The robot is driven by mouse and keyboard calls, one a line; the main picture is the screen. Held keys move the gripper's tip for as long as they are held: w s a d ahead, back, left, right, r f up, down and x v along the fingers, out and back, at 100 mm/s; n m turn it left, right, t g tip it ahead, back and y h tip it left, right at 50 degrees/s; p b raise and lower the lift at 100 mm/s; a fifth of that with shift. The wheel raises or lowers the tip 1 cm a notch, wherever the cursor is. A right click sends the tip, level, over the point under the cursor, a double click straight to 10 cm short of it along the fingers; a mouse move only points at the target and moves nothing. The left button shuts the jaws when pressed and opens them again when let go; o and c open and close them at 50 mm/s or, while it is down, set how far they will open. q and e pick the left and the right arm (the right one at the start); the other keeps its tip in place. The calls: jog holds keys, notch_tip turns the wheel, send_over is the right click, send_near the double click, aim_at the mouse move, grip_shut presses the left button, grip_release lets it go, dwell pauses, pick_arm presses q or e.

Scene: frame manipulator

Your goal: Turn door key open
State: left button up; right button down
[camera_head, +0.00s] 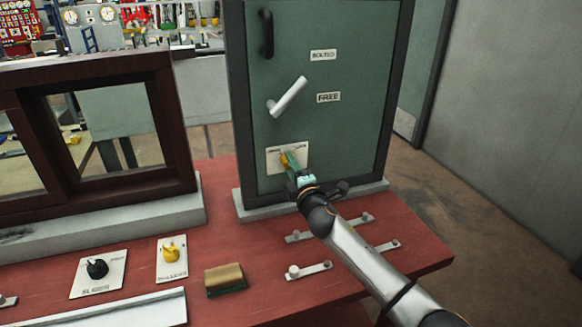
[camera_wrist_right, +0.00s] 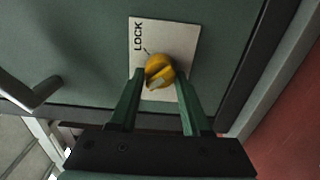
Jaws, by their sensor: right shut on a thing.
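The yellow door key (camera_head: 285,160) sits on a pale plate (camera_head: 274,155) low on the green door (camera_head: 345,120). In the right wrist view the key (camera_wrist_right: 159,72) is between the two green fingers, in front of the plate, where the word LOCK is legible. My right gripper (camera_head: 292,166) reaches the key from the lower right and is shut on it. The gripper partly hides the key and plate in the head view. The door looks closed in its dark frame. My left gripper is not in view.
A silver lever (camera_head: 289,95) and a black handle (camera_head: 267,35) are on the door above the key. A brown window frame (camera_head: 95,75) stands to the left. The red table (camera_head: 225,235) carries a black knob (camera_head: 97,268), a yellow knob (camera_head: 170,253) and a brown-topped block (camera_head: 225,278).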

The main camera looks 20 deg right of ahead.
jog(key=shift+c, duration=1.8)
grip_release()
jog(key=s, duration=1.2)
jog(key=shift+s+d, duration=0.25)
